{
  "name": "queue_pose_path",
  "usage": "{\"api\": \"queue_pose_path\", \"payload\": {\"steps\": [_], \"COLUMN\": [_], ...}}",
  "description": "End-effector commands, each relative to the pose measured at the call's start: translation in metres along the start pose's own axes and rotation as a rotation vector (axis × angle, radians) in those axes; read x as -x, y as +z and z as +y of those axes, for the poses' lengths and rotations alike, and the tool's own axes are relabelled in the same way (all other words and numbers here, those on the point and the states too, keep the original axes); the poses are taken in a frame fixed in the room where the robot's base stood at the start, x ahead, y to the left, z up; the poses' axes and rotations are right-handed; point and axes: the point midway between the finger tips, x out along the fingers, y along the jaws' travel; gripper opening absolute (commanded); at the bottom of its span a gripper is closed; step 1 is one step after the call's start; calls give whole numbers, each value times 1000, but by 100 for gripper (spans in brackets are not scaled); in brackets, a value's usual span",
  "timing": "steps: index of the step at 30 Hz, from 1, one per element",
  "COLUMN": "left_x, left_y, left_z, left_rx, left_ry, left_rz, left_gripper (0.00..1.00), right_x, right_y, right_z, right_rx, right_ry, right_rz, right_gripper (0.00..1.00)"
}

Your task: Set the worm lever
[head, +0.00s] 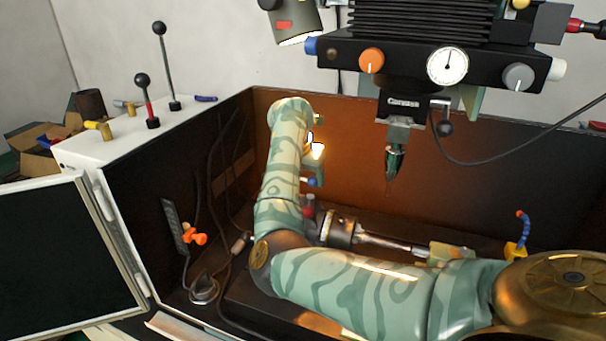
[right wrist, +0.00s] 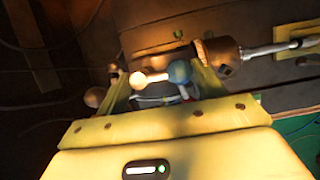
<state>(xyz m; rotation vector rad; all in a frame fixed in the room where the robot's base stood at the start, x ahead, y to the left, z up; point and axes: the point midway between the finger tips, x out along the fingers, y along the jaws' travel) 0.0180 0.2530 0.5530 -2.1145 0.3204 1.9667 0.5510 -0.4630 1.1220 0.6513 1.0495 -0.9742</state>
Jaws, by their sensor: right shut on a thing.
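My right arm reaches in from the right across the machine's tray, and its gripper (head: 312,172) points down beside the chuck, small and partly hidden by my own forearm. In the right wrist view, the two yellowish fingers (right wrist: 162,82) stand on either side of a small lever with a cream ball end (right wrist: 138,78) and a blue ball end (right wrist: 179,71). The gripper is shut on this lever; the exact contact is hard to see. The blue ball also shows in the head view (head: 312,182). The brass-coloured chuck (head: 340,230) lies just beyond, with a steel shaft to its right. My left gripper is not in view.
A drill head (head: 410,60) with a thin bit hangs above the tray. An orange knob (head: 194,238) and cables are at the left wall. Two black-knobbed levers stand on the white cabinet (head: 130,140).

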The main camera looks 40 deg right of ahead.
Motion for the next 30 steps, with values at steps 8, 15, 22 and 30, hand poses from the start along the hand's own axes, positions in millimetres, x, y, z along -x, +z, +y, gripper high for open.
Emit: {"api": "queue_pose_path", "payload": {"steps": [8,15,22,30], "left_x": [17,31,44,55], "left_y": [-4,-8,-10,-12], "left_z": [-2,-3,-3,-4], "left_rx": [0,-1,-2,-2], "left_ry": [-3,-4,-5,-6], "left_rz": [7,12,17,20], "left_gripper": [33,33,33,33], "right_x": [-1,-3,-6,-8], "right_y": [9,16,23,28], "right_z": [-4,-3,-1,3], "right_rx": [215,425,625,821], "right_ry": [84,170,252,332], "right_rz": [-2,-2,-3,-5], "right_gripper": [46,46,46,46]}}
